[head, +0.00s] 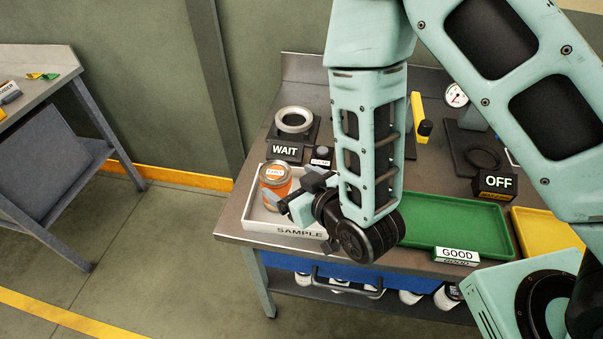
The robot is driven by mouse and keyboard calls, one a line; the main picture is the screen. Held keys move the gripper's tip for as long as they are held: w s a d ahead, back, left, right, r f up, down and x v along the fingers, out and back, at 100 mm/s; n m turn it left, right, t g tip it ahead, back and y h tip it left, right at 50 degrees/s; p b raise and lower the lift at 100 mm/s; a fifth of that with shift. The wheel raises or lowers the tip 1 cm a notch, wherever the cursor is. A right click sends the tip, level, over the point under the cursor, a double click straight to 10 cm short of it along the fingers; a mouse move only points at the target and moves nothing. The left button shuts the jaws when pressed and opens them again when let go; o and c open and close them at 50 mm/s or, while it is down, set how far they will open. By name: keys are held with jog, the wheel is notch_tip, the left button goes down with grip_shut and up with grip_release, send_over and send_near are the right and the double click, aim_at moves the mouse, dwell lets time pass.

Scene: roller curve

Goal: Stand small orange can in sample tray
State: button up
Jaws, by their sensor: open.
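The small orange can (274,184) stands upright inside the white sample tray (289,230), toward its left side. It has a metal lid with a white and red label on top. My gripper (287,203) is open and low over the tray, just right of the can. The fingers are close to the can's right side; I cannot tell whether they touch it. My wrist and forearm hide the right part of the tray.
Behind the tray are a WAIT sign (285,150) and a metal ring (293,120). A green GOOD tray (480,225) and a yellow tray (548,238) lie to the right. An OFF box (497,183) stands behind them. A separate table (40,110) is at far left.

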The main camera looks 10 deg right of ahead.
jog(key=shift+p+v, duration=1.45)
jog(key=shift+p, duration=0.25)
jog(key=shift+w, duration=0.1)
jog(key=s+a+r+g+h, duration=0.1)
jog(key=s+r+g+h, duration=0.1)
jog(key=s+r+g, duration=0.4)
jog(key=s+d+r+n+g+h, duration=0.2)
jog(key=s+d+r+g, duration=0.4)
jog(key=r, duration=0.6)
jog(key=s+d+h, duration=0.1)
jog(key=s+d, duration=0.1)
jog(key=s, duration=0.1)
jog(key=shift+s+d+h, duration=0.25)
jog(key=shift+d+h, duration=0.15)
jog(key=shift+f, duration=0.1)
